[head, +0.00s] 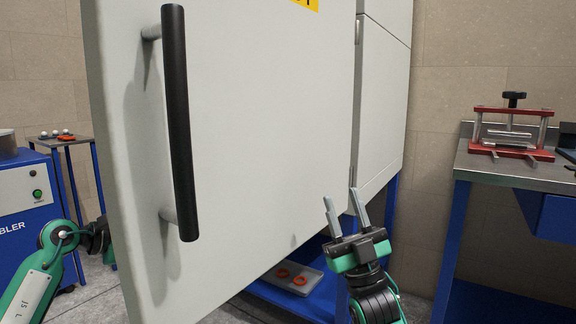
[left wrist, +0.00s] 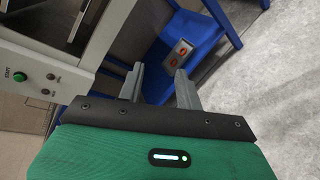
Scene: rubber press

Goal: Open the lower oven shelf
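A large pale grey oven door (head: 270,110) fills the middle of the head view. A long black vertical bar handle (head: 180,120) is fixed near its left edge. Its hinges are on the right, and it appears swung out towards me. The oven interior is hidden. My right gripper (head: 346,212) is open and empty, pointing up near the door's lower right corner, apart from the handle. My left arm goes behind the door's left edge, so its gripper is hidden there. In the left wrist view my left gripper (left wrist: 160,85) is open, with nothing between its fingers.
A light tray with orange rings (head: 292,279) sits on a blue shelf below the door. A bench at right carries a red press (head: 515,133). At left stand a blue machine (head: 28,195) and a small table. The left wrist view shows a green START button (left wrist: 19,76).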

